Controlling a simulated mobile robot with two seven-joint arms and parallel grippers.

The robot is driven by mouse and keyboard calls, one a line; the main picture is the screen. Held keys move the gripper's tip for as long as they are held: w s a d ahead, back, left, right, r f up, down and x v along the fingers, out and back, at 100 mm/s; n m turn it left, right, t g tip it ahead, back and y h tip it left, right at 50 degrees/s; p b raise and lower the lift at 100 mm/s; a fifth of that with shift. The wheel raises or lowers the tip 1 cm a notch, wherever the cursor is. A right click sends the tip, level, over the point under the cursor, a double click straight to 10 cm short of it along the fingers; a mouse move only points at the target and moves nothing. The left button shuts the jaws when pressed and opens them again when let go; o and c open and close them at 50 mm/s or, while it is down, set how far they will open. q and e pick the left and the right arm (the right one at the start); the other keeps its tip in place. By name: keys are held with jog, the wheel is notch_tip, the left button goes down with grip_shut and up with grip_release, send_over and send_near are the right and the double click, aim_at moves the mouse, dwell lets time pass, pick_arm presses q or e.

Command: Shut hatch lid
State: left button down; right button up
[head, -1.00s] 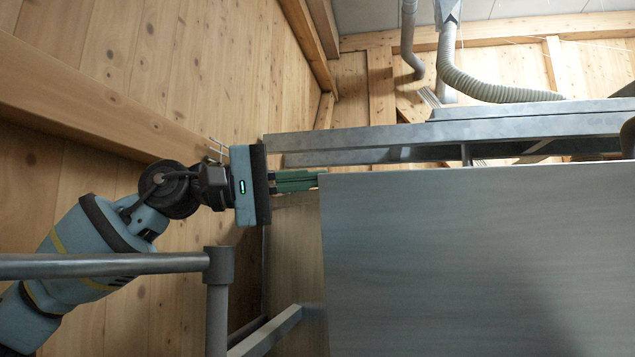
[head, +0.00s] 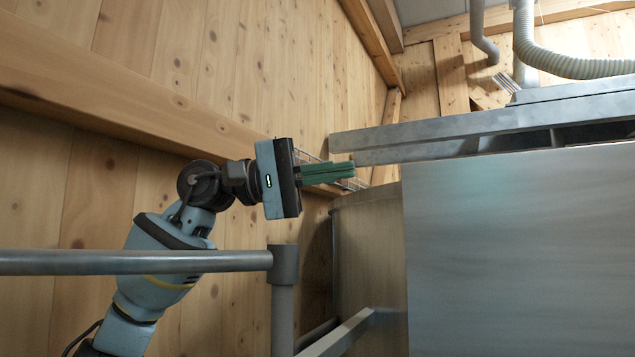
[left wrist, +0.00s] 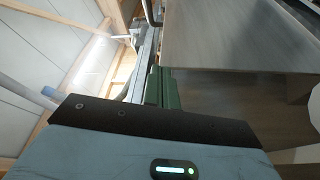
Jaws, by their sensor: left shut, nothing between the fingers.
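A large flat grey panel (head: 520,250), which seems to be the hatch lid, fills the right of the head view. A grey panel (left wrist: 235,35) also shows at the top of the left wrist view; I cannot tell for sure that it is the same one. My left gripper (head: 353,170) has its green fingers together with nothing between them. They point right, left of the panel's upper left corner, with a gap in the picture. The fingers also show in the left wrist view (left wrist: 160,75). My right gripper is out of view.
A metal beam frame (head: 480,125) runs above the panel. A curved tank wall (head: 365,250) stands behind its left edge. A grey pipe rail (head: 130,262) with an upright post crosses the lower left, near my left arm. A wooden wall (head: 270,70) is behind.

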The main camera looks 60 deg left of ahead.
pick_arm(q)
jog(key=v, duration=0.3)
jog(key=shift+a+b, duration=0.1)
jog(key=shift+b, duration=0.2)
jog(key=shift+w, duration=0.1)
